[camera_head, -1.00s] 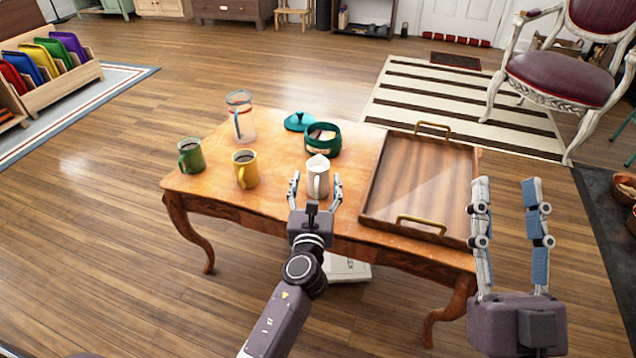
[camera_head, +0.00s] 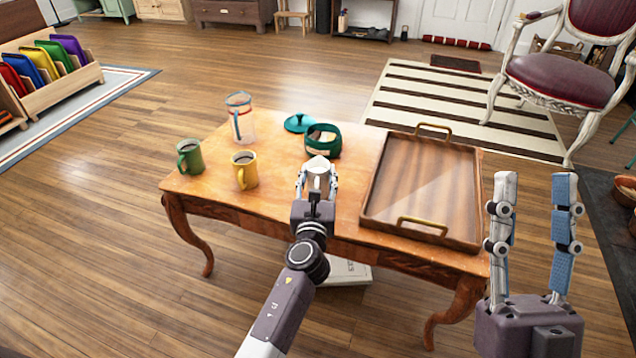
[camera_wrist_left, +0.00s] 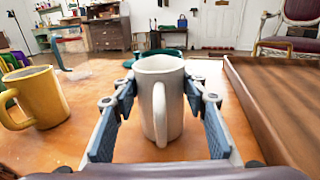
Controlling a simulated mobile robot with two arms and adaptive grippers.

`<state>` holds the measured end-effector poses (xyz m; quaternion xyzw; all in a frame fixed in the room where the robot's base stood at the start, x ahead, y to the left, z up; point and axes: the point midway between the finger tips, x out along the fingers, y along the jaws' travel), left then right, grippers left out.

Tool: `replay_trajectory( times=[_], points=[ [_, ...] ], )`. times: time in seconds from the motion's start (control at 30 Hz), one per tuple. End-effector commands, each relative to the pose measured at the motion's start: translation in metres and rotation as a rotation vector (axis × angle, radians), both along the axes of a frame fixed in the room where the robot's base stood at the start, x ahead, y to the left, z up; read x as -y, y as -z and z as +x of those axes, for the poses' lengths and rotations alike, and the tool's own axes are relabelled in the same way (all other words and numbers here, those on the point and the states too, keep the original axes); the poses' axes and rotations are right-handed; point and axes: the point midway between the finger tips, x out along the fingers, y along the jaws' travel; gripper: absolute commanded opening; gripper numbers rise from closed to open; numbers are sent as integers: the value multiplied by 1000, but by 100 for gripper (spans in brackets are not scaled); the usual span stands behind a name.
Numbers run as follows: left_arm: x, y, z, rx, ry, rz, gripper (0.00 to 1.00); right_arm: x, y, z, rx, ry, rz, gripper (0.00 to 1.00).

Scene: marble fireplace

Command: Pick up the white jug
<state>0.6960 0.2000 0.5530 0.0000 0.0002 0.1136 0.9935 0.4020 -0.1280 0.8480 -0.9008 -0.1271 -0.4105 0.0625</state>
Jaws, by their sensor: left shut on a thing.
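My right gripper (camera_head: 534,180) is open and empty, in front of the table's right end.
The table (camera_head: 275,205) also holds a yellow mug (camera_head: 245,171), a green mug (camera_head: 190,157), a clear pitcher (camera_head: 240,118), a green pot (camera_head: 323,140) with its lid (camera_head: 299,122) beside it, and a wooden tray (camera_head: 420,235) right of the jug.

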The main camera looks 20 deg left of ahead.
Motion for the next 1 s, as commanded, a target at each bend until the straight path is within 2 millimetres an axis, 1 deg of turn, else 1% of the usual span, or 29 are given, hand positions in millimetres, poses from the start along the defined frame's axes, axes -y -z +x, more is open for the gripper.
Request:
replay_trajectory(
  times=[0.03,0.13,0.43,0.57,0.77,0.87,1.0],
  points=[
    [0,0,0,0,0,0,16,0,0,0,0,0,0,40],
    [0,0,0,0,0,0,5,0,0,0,0,0,0,40],
    [0,-2,0,3,1,1,4,0,0,1,-4,0,-1,40],
    [0,-4,0,3,1,1,4,-1,2,5,-27,1,-8,40],
    [0,-12,0,3,0,0,4,-3,21,24,-148,9,-44,40],
    [0,-17,0,4,0,0,4,-5,36,37,-234,14,-69,40],
    [0,-27,0,5,1,1,4,-6,63,54,-380,21,-111,40]
  ],
)
